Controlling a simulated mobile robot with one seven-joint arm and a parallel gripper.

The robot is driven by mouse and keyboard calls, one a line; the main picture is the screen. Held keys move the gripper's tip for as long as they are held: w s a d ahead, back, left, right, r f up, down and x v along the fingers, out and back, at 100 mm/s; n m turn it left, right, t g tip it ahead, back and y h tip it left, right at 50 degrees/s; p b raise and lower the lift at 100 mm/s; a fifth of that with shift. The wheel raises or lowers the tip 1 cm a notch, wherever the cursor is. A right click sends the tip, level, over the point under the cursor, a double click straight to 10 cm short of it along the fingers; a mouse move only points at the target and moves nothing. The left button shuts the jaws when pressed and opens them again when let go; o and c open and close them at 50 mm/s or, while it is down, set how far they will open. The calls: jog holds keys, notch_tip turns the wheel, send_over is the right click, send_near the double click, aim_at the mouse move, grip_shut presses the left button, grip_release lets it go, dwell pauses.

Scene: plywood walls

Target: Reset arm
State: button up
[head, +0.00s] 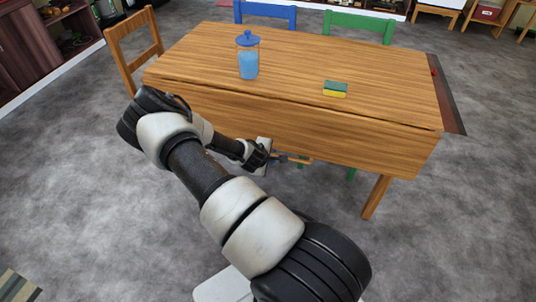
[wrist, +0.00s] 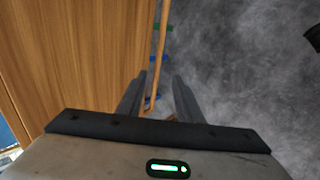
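My arm reaches forward from the bottom of the head view, and my gripper (head: 290,158) is in front of the table's near side, below the tabletop edge. In the wrist view, the two dark fingers of my gripper (wrist: 158,90) stand apart with a gap between them. I see nothing held there. A thin wooden leg or bar shows through the gap, and it seems to lie beyond the fingers.
The wooden table (head: 290,60) holds a blue-lidded jar (head: 248,58) and a green-yellow sponge (head: 335,89). A wooden chair (head: 134,45), a blue chair (head: 265,10) and a green chair (head: 358,24) stand around it. Grey floor (head: 70,170) is clear at left.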

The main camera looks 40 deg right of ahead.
jog(key=shift+a+r, duration=0.1)
dwell(0.5)
jog(key=s+a+r+m+y, duration=0.1)
jog(key=a+r+m+y, duration=0.1)
jog(key=a+r, duration=0.6)
jog(key=s+a+r+m+y, duration=0.1)
jog(key=a+r+m, duration=0.25)
jog(key=r, duration=0.85)
jog(key=s+a+r+m+y, duration=0.2)
jog(key=a+r, duration=0.5)
jog(key=r, duration=0.3)
jog(key=s+a+r+y, duration=0.1)
jog(key=s+a+r, duration=0.4)
jog(key=s+r, duration=0.5)
jog(key=s+a+r+y, duration=0.1)
jog(key=s+a+r, duration=0.5)
jog(key=s, duration=0.5)
notch_tip(320, 180, up, 22)
jog(key=d+p, duration=0.1)
jog(key=p, duration=2.1)
jog(key=shift+d+r, duration=0.2)
jog(key=shift+d, duration=0.05)
